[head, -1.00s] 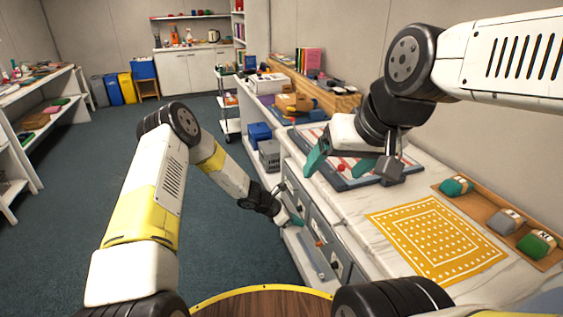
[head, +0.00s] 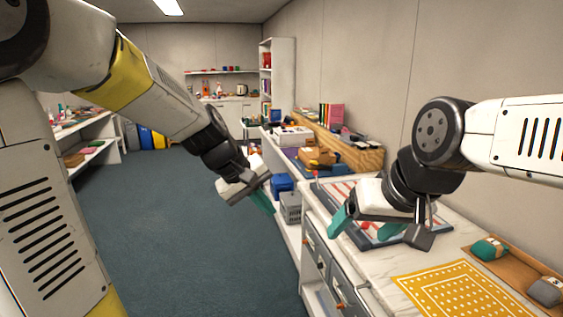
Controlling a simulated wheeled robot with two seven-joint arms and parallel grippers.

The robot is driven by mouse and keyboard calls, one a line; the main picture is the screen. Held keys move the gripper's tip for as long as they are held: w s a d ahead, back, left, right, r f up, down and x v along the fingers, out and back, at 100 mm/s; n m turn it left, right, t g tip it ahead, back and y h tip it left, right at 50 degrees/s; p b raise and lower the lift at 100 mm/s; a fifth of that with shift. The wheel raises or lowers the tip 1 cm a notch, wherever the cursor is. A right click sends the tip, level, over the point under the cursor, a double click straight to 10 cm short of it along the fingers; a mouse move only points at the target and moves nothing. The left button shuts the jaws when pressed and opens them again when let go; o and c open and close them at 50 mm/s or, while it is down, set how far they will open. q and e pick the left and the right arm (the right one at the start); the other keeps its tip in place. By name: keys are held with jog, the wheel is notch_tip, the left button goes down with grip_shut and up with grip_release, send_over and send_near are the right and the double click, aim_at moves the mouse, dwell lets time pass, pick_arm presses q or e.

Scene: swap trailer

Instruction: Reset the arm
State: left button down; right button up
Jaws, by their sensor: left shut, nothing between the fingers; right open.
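My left gripper (head: 262,201) is raised in the middle of the head view, over the open floor to the left of the counter. Its teal fingers are together with nothing between them. My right gripper (head: 368,236) hangs over the marble counter (head: 395,283), its teal fingers spread apart and empty. It partly hides the tray with red-and-white markings (head: 335,190) behind it.
A yellow patterned mat (head: 458,290) lies at the counter's front. Drawers (head: 318,258) line the counter's front. The blue-grey floor (head: 170,230) is clear.

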pick_arm(q)
jog(key=s+a+r+m+t+y, duration=0.1)
jog(key=s+a+r+m, duration=0.1)
jog(key=s+a, duration=0.3)
jog(key=s+a+r+m+t+y, duration=0.1)
jog(key=s+a, duration=0.4)
jog(key=s, duration=0.5)
jog(key=shift+s+a+r+m+y, duration=0.25)
jog(key=shift+a+r+m+y, duration=0.2)
jog(key=shift+r+m, duration=0.35)
